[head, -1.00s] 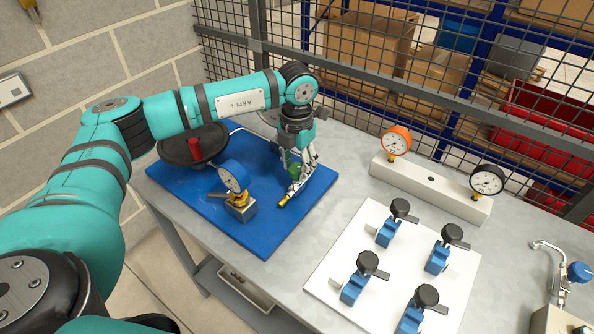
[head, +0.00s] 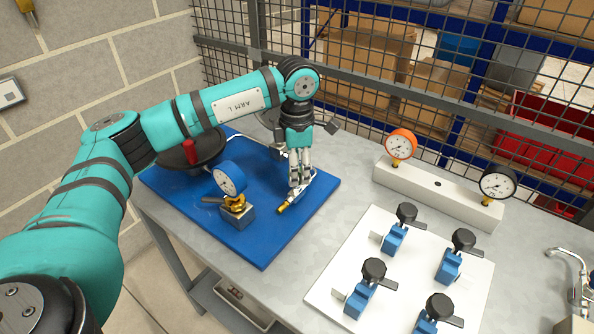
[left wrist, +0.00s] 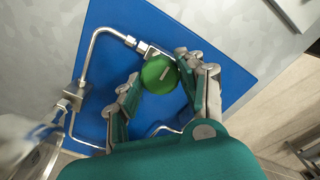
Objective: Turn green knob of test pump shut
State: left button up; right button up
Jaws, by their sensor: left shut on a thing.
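The green knob (left wrist: 160,75) of the test pump is round with a pale bar mark on top, seen in the left wrist view. My left gripper (left wrist: 157,82) has its fingers on both sides of the knob and is shut on it. In the head view the left gripper (head: 298,190) points down over the right part of the blue board (head: 265,250), and its fingers hide the knob. A bent metal pipe (left wrist: 97,50) runs to a fitting beside the knob. A blue-rimmed gauge (head: 229,178) stands on a brass fitting on the board. My right gripper does not show.
A white plate (head: 330,283) with several blue valves with black knobs lies to the right. Behind it a white block (head: 440,193) carries an orange gauge (head: 400,144) and a black gauge (head: 497,182). A wire mesh fence (head: 400,80) closes the back.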

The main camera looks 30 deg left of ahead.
pick_arm(q)
jog(key=shift+m, duration=0.3)
jog(key=o, duration=1.2)
notch_tip(320, 180, up, 12)
jog(key=shift+r, duration=0.1)
